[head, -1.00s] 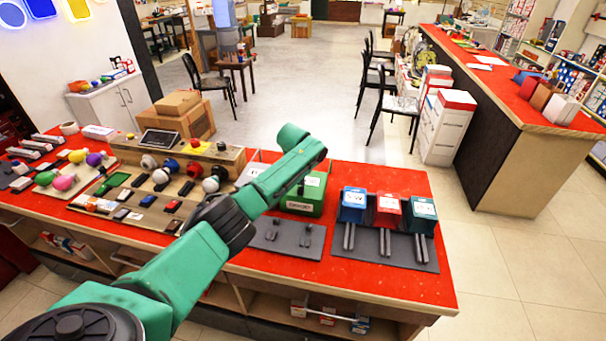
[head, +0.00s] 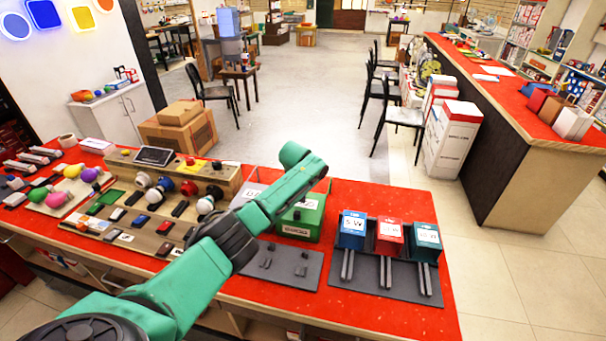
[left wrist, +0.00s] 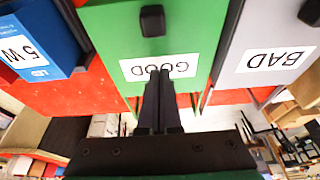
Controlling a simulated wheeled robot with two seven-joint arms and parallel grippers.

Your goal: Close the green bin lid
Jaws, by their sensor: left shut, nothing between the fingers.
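The green bin (head: 297,231) stands on the red bench, partly hidden behind my left arm in the head view. In the left wrist view, which is upside down, its green panel (left wrist: 197,48) carries a white GOOD label (left wrist: 160,66) and a black knob (left wrist: 152,20). My left gripper (left wrist: 160,74) is shut and empty, its fingertips over the label. I cannot tell whether they touch it. In the head view its fingers are hidden by my arm. How far the lid stands open is unclear. My right gripper is not in view.
A grey BAD bin (left wrist: 265,45) stands beside the green one. Blue (head: 352,228), red (head: 389,236) and teal (head: 425,240) boxes stand to the right on a dark mat. A wooden rack with bulbs (head: 188,188) fills the left.

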